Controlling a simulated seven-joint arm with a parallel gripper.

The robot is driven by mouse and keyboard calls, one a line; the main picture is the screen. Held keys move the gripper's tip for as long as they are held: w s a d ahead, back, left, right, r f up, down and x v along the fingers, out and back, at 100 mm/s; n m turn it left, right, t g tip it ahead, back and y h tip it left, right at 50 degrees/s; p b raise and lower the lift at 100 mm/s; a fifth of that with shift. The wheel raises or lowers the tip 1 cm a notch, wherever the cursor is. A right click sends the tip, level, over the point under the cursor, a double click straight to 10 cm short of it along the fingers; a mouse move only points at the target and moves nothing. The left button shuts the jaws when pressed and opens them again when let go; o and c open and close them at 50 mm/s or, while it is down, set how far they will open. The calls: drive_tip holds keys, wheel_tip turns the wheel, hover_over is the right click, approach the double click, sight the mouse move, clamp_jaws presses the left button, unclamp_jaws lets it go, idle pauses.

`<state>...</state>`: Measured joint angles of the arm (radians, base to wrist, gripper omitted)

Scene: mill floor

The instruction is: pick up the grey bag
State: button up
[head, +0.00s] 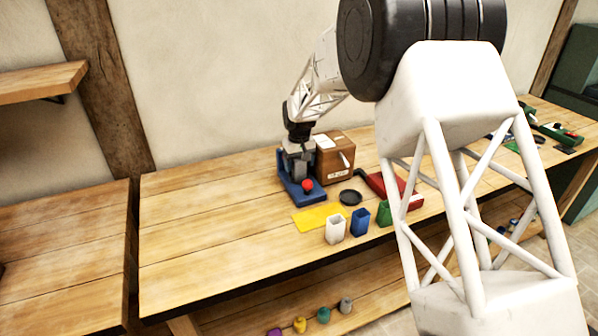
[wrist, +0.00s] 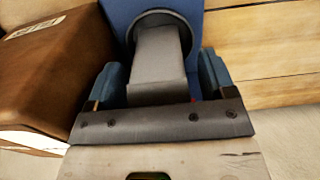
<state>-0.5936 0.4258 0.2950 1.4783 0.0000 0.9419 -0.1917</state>
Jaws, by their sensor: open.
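A small grey bag (head: 346,305) sits on the lower shelf under the bench, at the right end of a row of small coloured bags. It is not seen in the wrist view. My gripper (head: 298,150) is far above it, over the bench top at the blue machine (head: 290,183). In the wrist view my gripper (wrist: 162,80) is open, with one blue-grey finger on each side of a grey block (wrist: 160,62) in front of the blue machine. I cannot tell whether the fingers touch that block.
A brown box (head: 335,157) stands right beside the blue machine. In front lie a yellow sheet (head: 320,217) and white (head: 335,230), blue (head: 360,222) and green (head: 383,213) containers. Purple, yellow and teal bags (head: 323,315) share the lower shelf (head: 250,325). The bench's left part is clear.

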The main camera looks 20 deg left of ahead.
drive_tip(key=shift+f, duration=0.6)
drive_tip(key=c, duration=1)
